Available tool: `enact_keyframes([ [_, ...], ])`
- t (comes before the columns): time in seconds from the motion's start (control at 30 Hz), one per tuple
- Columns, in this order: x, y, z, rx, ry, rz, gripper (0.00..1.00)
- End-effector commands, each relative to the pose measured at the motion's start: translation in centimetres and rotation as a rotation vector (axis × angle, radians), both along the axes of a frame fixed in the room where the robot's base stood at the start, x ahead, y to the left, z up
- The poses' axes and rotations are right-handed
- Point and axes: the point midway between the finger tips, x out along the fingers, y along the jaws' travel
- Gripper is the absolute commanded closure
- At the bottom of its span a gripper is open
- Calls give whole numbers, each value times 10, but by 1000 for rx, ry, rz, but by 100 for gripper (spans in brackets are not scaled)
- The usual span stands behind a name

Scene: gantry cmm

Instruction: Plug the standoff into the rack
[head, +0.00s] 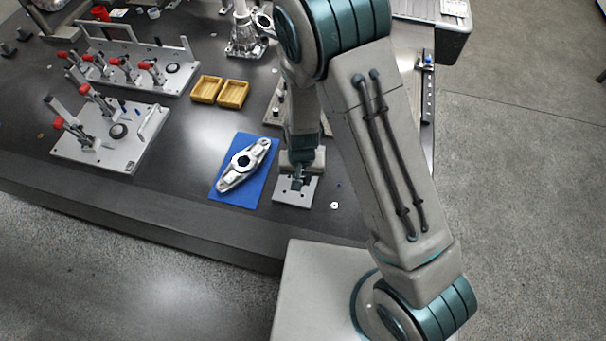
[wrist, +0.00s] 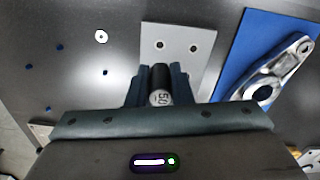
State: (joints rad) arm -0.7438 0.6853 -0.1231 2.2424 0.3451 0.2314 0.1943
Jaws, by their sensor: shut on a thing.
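My gripper (head: 298,181) is shut on the standoff, a dark cylinder with a pale end marked "50". In the wrist view the standoff (wrist: 160,84) sits between the two fingers of my gripper (wrist: 159,75). A small grey plate with holes (head: 305,194) lies under my gripper. It also shows in the wrist view (wrist: 183,30), with two holes just beyond the standoff. A second grey plate with dark round parts (head: 276,112) stands behind, partly hidden by my arm. I cannot tell which plate is the rack, nor whether the standoff's lower end touches anything.
A blue mat (head: 263,181) with a silver metal part (head: 238,177) lies left of the small plate. Two yellow trays (head: 233,94) and fixtures with red-tipped clamps (head: 112,135) stand farther left. A small washer (head: 334,205) lies right of the plate, near the table edge.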

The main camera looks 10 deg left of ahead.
Motion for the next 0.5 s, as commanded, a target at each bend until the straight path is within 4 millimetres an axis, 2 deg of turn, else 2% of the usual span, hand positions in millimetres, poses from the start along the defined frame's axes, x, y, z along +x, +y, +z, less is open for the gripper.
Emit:
enact_keyframes([
  [0.5, 0, 1, -29, 1, -1, 2, 100],
])
